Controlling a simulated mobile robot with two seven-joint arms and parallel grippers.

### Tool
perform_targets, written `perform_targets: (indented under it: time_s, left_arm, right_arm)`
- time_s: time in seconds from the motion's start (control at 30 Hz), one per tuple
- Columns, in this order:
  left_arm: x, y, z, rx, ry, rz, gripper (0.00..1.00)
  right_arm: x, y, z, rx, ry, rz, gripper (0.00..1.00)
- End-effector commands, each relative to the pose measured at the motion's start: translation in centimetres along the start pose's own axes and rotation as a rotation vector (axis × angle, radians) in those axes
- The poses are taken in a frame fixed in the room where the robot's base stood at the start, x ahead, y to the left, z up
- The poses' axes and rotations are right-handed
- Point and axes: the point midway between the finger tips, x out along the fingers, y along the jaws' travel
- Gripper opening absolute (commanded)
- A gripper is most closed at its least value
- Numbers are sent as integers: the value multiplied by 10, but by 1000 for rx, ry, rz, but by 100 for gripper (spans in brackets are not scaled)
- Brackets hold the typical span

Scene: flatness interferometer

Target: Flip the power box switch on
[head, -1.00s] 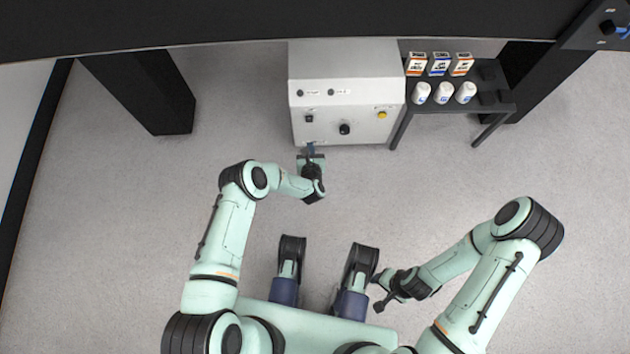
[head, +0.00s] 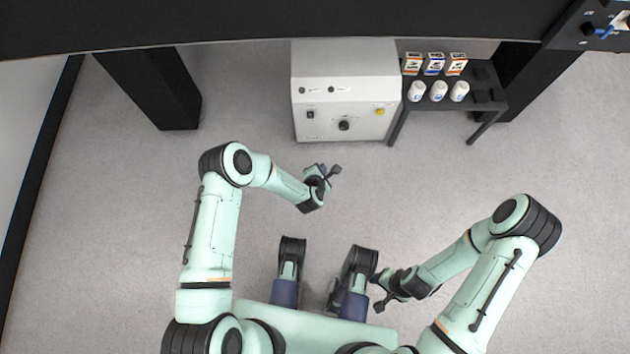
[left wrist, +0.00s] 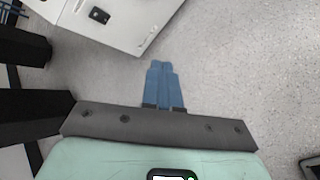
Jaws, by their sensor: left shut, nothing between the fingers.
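The power box (head: 345,85) is a white cabinet on the floor at the top middle of the head view. Its front panel carries a small black rocker switch (head: 310,114) at the left, a black knob (head: 344,124) and a yellow button (head: 380,111). The switch also shows in the left wrist view (left wrist: 99,15), too small to read its position. My left gripper (head: 325,169) is in front of the box, apart from it. Its blue fingers (left wrist: 162,84) are together and empty in the left wrist view. My right gripper (head: 382,290) is low at the right, far from the box; its jaw opening is unclear.
A black side table (head: 450,104) right of the box holds several small cartons (head: 433,64) and white bottles (head: 438,91). A black post (head: 155,90) stands to the left. A dark beam (head: 270,20) crosses the top. The floor before the box is clear.

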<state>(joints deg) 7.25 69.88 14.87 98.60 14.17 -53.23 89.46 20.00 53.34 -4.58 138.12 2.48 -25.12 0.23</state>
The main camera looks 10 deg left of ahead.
Motion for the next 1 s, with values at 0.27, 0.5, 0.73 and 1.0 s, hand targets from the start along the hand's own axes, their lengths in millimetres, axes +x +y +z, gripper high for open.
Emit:
perform_targets:
  time_s: [0.27, 0.5, 0.73, 1.0]
  left_arm:
    - [-38, -10, -14, 336, 2, -119, 0]
    - [-49, -15, -20, 440, -4, -155, 0]
    - [-49, -15, -20, 443, -4, -157, 0]
    - [-48, -15, -20, 442, -3, -156, 0]
  right_arm:
    - [-13, -6, 4, -9, -2, -10, 71]
    - [-16, -6, 5, -9, -2, -10, 71]
    - [-15, -6, 5, -9, -2, -10, 71]
    - [-15, -6, 5, -9, -3, -10, 71]
